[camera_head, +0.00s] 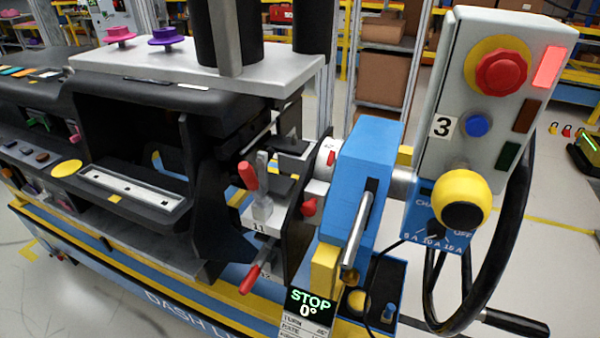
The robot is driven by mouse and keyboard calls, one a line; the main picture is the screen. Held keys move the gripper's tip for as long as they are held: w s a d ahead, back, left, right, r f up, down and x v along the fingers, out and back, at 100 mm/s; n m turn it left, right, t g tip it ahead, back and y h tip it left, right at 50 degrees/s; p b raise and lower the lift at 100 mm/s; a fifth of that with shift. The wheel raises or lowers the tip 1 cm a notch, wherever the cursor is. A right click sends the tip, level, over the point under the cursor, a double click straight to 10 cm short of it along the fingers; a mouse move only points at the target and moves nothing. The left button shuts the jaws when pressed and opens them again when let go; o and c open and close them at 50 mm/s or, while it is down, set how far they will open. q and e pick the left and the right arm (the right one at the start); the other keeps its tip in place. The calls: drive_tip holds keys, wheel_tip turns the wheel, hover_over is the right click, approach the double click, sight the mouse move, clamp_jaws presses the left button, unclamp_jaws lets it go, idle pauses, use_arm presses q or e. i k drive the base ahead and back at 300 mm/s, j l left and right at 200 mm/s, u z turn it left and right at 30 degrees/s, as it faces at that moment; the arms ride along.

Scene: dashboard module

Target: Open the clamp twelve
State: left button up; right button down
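Clamp twelve (250,279) shows its red handle low in the middle of the head view, pointing down and to the left. A partly hidden label that seems to read 12 (266,275) is beside it. The rest of this clamp is mostly hidden behind dark brackets, so I cannot tell whether it is open or closed. Just above is clamp eleven (262,205), a grey toggle clamp with a red grip and an 11 label. Neither of my grippers is in view.
A blue block with a metal lever (368,190) stands right of the clamps. A control box (480,100) with a red button and yellow-black knob rises further right. A STOP 0° display (308,302) is below. The dashboard module (130,190) fills the left.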

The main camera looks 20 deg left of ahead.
sight(249, 282)
drive_tip(key=k+j+u, duration=0.1)
drive_tip(key=u, duration=0.65)
